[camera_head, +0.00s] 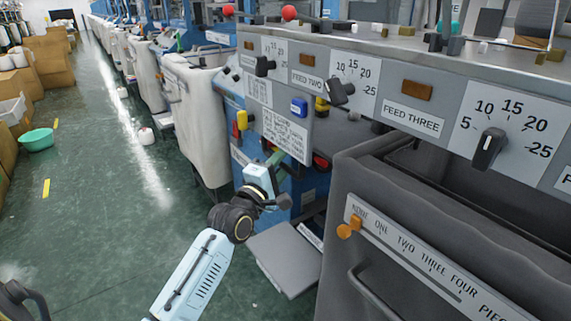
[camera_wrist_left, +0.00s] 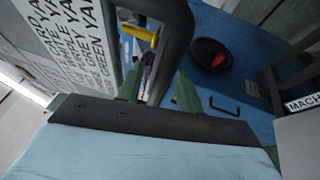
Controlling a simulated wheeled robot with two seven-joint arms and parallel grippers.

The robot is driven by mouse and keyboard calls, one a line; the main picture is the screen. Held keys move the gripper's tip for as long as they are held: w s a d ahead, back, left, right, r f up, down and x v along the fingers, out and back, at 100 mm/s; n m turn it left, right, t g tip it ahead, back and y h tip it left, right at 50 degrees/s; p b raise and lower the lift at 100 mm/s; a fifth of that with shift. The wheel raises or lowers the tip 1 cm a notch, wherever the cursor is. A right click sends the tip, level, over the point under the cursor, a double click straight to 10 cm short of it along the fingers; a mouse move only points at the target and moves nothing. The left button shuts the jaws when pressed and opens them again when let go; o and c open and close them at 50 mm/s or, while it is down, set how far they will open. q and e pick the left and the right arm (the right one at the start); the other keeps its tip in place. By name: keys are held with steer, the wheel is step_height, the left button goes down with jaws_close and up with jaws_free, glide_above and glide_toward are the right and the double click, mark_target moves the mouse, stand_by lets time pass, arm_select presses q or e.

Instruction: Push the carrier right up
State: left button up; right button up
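No part is plainly marked as the carrier, so I cannot tell which one it is. A yellow piece (camera_head: 241,120) sits at the left edge of the printed sign (camera_head: 285,135); a yellow piece (camera_wrist_left: 140,33) also shows beside the sign in the left wrist view. My left gripper (camera_head: 275,158) is just below the sign. In the left wrist view, its green fingers (camera_wrist_left: 158,90) stand apart, with a dark curved bar (camera_wrist_left: 178,42) seen between or beyond them. I cannot tell if they touch it. My right gripper is out of view.
A grey cabinet with an orange slider (camera_head: 348,228) and scale stands at the right. A feed dial (camera_head: 488,149) is above it. A red button (camera_wrist_left: 218,60) on a black round base is on the blue panel. The green floor at the left is mostly clear.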

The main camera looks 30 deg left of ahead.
arm_select(q)
steer(key=shift+w+r, duration=0.2)
steer(key=shift+w, duration=0.6)
jaws_close()
